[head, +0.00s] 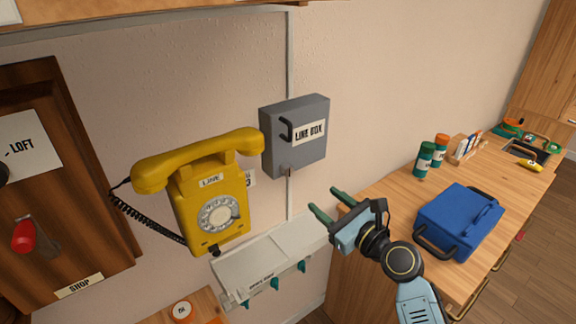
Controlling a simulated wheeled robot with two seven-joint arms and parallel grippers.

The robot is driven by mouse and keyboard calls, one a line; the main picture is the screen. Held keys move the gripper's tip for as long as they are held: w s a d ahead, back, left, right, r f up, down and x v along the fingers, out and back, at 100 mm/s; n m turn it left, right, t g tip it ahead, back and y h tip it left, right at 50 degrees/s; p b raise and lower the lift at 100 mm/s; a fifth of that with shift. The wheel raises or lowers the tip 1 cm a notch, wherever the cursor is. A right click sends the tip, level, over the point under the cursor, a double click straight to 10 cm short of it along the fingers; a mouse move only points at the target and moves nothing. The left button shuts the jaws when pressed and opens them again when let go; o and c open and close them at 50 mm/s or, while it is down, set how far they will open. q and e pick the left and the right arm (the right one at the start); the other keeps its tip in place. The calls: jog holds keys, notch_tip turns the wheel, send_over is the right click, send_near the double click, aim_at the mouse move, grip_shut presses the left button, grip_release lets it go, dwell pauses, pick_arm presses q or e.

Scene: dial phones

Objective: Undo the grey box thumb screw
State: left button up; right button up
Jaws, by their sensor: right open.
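The grey box (305,158), labelled LINE BOX, is fixed to the wall and its door looks shut. A dark handle (286,129) is on the left of its front. A small brownish piece (289,173) shows at its lower edge; it is too small to tell whether it is the thumb screw. My right gripper (329,203) is open and empty, below and right of the box and apart from it. Its two green-tipped fingers point up and left. My left gripper is out of view.
A yellow dial phone (236,186) hangs on the wall left of the box. A white shelf with teal hooks (262,262) is below. A wooden counter (388,194) at right holds a blue case (459,217) and green (424,160) and orange-red (440,149) containers.

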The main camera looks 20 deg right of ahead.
send_near(290, 172)
jog(key=x, duration=0.4)
jog(key=shift+w+a, duration=0.2)
jog(key=shift+w, duration=0.05)
jog(key=x, duration=0.3)
jog(key=shift+b, duration=0.3)
jog(key=shift+w, duration=0.25)
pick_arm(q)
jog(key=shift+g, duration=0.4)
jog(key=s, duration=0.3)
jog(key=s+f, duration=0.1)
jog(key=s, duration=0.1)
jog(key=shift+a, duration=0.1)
pick_arm(e)
jog(key=shift+w, duration=0.1)
jog(key=c, duration=1)
